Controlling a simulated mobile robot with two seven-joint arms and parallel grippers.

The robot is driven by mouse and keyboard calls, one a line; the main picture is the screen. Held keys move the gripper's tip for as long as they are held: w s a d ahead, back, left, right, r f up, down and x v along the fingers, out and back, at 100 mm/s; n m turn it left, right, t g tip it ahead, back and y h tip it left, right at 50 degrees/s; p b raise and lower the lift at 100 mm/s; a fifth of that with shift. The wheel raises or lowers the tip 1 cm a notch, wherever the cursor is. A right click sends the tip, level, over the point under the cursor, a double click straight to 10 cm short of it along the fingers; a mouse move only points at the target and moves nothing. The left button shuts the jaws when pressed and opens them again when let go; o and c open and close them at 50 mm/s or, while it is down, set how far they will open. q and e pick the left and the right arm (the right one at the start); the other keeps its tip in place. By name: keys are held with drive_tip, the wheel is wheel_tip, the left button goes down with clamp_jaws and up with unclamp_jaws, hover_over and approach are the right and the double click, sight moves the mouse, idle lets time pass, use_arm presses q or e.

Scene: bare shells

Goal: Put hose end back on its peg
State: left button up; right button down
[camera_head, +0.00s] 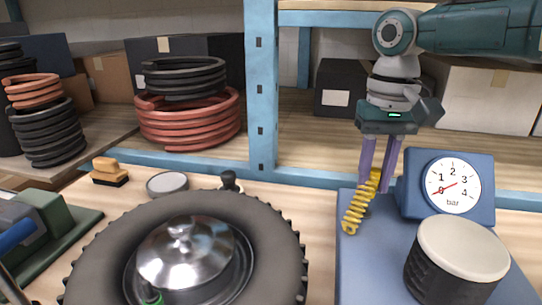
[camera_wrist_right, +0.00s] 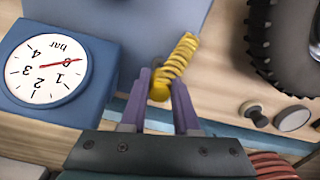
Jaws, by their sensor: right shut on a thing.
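My right gripper (camera_head: 374,186) points down above the blue base (camera_head: 372,265) and is shut on a yellow coiled hose end (camera_head: 357,210). The coil slants down to the left from the purple fingers, its lower tip close over the base; whether it touches cannot be told. In the right wrist view the fingers (camera_wrist_right: 161,84) flank the yellow coil (camera_wrist_right: 181,54), which reaches away from them. A blue gauge box (camera_head: 408,187) with a white dial marked bar stands just right of the gripper. I cannot make out a peg. My left gripper is not in view.
A black ribbed cylinder with a pale top (camera_head: 462,250) stands in front of the gauge. A large tyre (camera_head: 90,265) with a shiny metal lid (camera_head: 190,252) fills the front middle. A black knob (camera_head: 229,181) and a grey round tin (camera_head: 167,184) sit behind it. A blue shelf post (camera_head: 261,90) rises behind.

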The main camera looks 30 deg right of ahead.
drive_tip(key=shift+p, duration=0.35)
idle(0.4)
drive_tip(key=shift+f, duration=0.1)
drive_tip(key=shift+f, duration=0.3)
drive_tip(key=shift+f+b, duration=0.3)
drive_tip(key=shift+f, duration=0.05)
drive_tip(key=shift+f, duration=0.3)
idle(0.6)
drive_tip(key=shift+f, duration=0.3)
drive_tip(key=shift+f, duration=0.45)
idle(0.4)
